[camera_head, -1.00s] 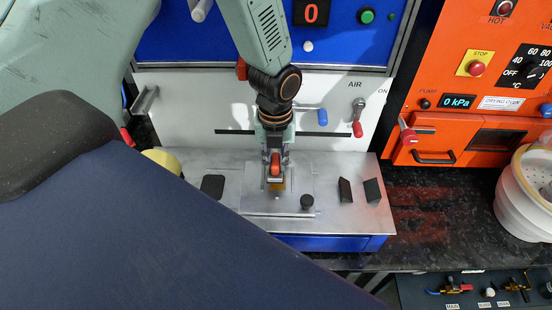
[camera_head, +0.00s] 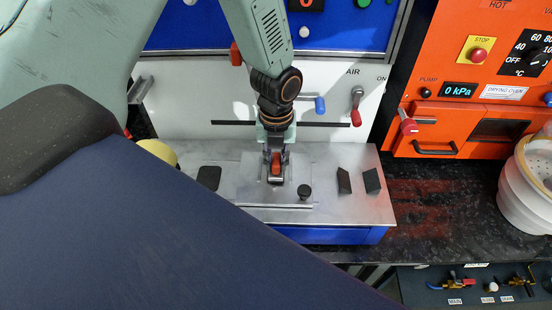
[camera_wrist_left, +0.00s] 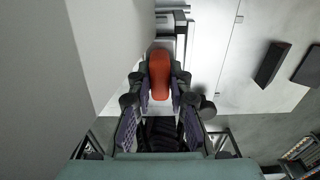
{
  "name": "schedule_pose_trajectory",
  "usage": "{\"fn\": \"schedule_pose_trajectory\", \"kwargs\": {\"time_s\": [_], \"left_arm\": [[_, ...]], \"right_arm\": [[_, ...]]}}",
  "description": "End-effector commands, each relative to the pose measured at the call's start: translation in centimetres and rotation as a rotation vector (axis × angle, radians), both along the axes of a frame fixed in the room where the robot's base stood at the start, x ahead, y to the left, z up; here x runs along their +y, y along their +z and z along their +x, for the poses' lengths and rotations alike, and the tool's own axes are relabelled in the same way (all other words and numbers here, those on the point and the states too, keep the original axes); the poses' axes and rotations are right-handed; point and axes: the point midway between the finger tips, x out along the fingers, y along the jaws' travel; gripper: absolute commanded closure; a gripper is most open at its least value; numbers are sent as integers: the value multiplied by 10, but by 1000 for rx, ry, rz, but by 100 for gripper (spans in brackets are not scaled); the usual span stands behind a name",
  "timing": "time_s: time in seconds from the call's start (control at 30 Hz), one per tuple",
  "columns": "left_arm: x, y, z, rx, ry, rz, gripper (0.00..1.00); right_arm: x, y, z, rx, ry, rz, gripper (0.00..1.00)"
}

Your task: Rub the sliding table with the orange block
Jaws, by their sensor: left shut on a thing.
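My left gripper (camera_head: 275,178) points down at the sliding table, the flat metal plate (camera_head: 250,185) on the grey bench top. It is shut on the red-orange block (camera_head: 276,162), whose upper part shows between the fingers. In the left wrist view the block (camera_wrist_left: 159,75) is upright in the picture between the two fingers (camera_wrist_left: 160,98). The block's lower end is at or just above the plate; contact cannot be told. A black knob (camera_head: 305,192) stands at the plate's right front. My right gripper is not in view.
Two dark wedge-like pieces (camera_head: 343,181) (camera_head: 372,181) stand right of the plate, and a dark pad (camera_head: 209,177) lies left. Behind is a white panel with blue (camera_head: 320,105) and red (camera_head: 356,117) handles. An orange oven (camera_head: 470,120) and white vessel (camera_head: 530,185) stand right.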

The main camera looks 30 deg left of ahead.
Motion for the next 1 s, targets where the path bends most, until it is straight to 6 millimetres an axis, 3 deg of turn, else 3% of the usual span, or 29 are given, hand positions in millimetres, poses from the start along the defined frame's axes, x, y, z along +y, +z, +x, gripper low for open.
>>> {"fn": "schedule_pose_trajectory", "kwargs": {"time_s": [1.0], "left_arm": [[-1, -5, -2, 1, 0, 0, 100]], "right_arm": [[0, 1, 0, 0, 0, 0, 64]]}}
